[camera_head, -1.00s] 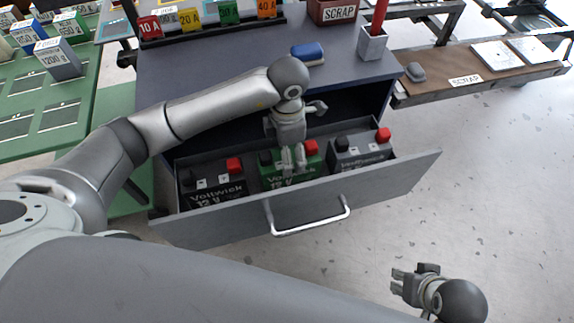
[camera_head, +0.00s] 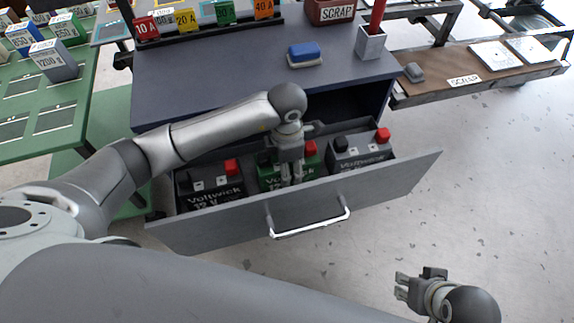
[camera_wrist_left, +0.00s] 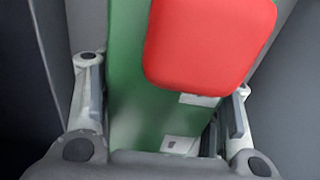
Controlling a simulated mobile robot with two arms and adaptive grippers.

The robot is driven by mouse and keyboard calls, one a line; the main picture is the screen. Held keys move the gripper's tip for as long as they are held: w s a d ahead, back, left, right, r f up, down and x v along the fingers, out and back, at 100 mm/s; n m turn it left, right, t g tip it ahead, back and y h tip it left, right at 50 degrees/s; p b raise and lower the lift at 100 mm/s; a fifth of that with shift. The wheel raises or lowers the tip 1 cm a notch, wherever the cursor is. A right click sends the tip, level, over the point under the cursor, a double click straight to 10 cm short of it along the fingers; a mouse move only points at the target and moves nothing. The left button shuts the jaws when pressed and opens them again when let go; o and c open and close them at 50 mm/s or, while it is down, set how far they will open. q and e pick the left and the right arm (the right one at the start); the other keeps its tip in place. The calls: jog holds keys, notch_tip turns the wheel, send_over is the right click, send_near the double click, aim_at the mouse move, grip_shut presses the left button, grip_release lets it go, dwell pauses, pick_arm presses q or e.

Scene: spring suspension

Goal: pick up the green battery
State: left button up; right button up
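My right gripper (camera_head: 400,286) is open and empty over the floor.
A blue eraser-like block (camera_head: 304,54) lies on the cabinet top (camera_head: 220,75).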

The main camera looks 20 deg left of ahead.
pick_arm(q)
grip_shut()
jog(key=shift+w+r, duration=0.15)
jog(key=shift+w, duration=0.05)
jog(key=shift+r, duration=0.15)
